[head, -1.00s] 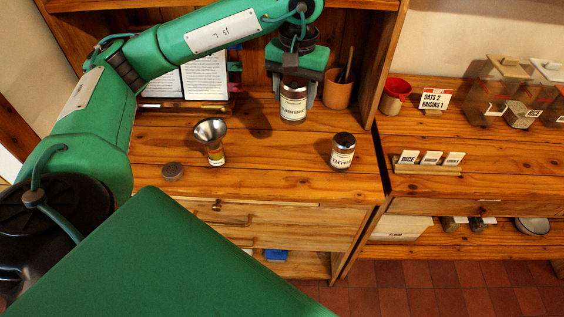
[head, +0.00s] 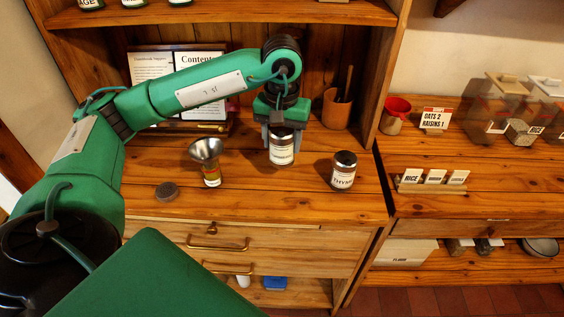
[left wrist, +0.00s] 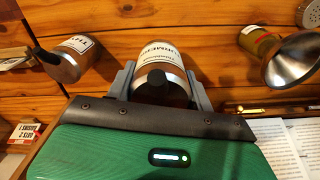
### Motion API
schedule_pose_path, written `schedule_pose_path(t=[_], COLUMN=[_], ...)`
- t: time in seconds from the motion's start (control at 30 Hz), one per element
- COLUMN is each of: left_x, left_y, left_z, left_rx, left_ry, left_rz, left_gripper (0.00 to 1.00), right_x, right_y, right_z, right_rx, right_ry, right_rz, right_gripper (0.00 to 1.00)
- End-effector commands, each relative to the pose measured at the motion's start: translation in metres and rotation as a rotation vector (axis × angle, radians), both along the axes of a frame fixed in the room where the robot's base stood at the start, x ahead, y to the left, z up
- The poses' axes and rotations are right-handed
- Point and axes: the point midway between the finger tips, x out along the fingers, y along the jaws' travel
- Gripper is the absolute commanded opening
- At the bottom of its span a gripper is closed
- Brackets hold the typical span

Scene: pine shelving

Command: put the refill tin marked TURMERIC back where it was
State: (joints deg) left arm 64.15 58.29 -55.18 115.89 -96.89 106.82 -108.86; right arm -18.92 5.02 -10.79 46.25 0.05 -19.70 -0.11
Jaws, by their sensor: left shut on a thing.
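The tin with the white TURMERIC label (head: 281,153) has a dark top and is upright between the fingers of my left gripper (head: 281,134). The gripper is shut on it from above. The label partly reads in the left wrist view (left wrist: 157,52), upside down. The tin is over the middle of the bench, between a jar with a metal funnel and a THYME jar (head: 343,172). I cannot tell whether its base touches the wood. My right gripper is out of view.
The jar with the funnel (head: 208,160) stands left of the tin, with a loose round lid (head: 167,190) in front. An orange-brown pot (head: 336,110) and a propped book (head: 152,70) are behind. Bare bench (head: 270,200) lies in front. A second bench holds cards and bins at right.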

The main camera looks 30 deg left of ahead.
Motion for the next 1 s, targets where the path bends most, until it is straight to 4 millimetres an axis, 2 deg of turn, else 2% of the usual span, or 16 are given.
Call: schedule_pose_path(t=[0.1, 0.37, 0.6, 0.77, 1.0], left_x=[-0.001, 0.0, 0.0, 0.0, 0.0], left_y=[0.0, 0.0, 0.0, 0.0, 0.0], left_z=[-0.022, -0.042, -0.076, -0.079, -0.082], left_rx=[0.0, 0.0, 0.0, -0.001, -0.001], left_ry=[0.002, 0.001, 0.001, -0.003, -0.001], left_rz=[0.0, 0.0, 0.0, 0.0, 0.0], left_gripper=[0.28, 0.28, 0.28, 0.28, 0.28], right_x=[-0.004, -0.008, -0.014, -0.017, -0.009], right_y=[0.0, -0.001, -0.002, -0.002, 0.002], right_z=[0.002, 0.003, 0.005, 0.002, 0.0], right_rx=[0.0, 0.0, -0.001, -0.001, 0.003], right_ry=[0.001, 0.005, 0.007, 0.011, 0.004], right_rz=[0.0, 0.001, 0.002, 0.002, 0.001], right_gripper=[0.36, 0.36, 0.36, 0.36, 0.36])
